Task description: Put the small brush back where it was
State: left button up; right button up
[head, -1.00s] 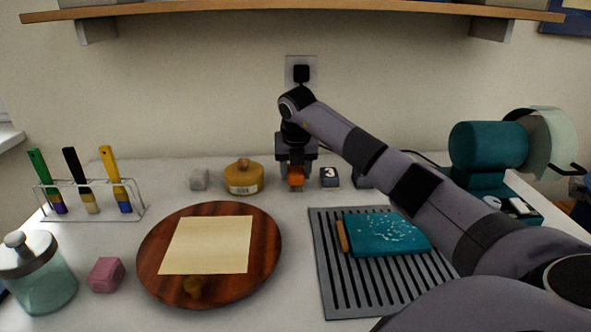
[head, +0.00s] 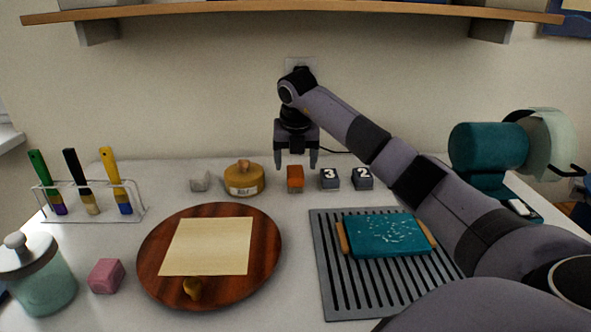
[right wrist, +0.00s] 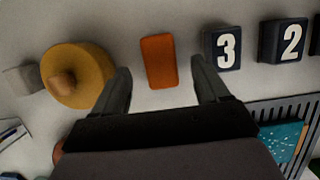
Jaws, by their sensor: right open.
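Three brushes stand in a wire rack (head: 88,217) at the left of the table in the head view: one with a green handle (head: 40,168), one with a black handle (head: 74,166) and one with a yellow handle (head: 111,167). I cannot tell which one is the small brush. My right gripper (head: 296,164) is open and empty at the back of the table, above an orange block (head: 295,180). In the right wrist view the orange block (right wrist: 159,62) lies between the spread fingers, apart from both. My left gripper is not in view.
Dark blocks numbered 3 (head: 329,179) and 2 (head: 362,179) stand right of the orange block. A yellow lidded pot (head: 243,180) and a grey block (head: 200,180) are left. A round wooden board (head: 265,262), pink block (head: 106,275), glass jar (head: 45,285) and slatted rack (head: 330,290) occupy the front.

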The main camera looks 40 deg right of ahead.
jog(key=v, duration=0.8)
dwell(0.4)
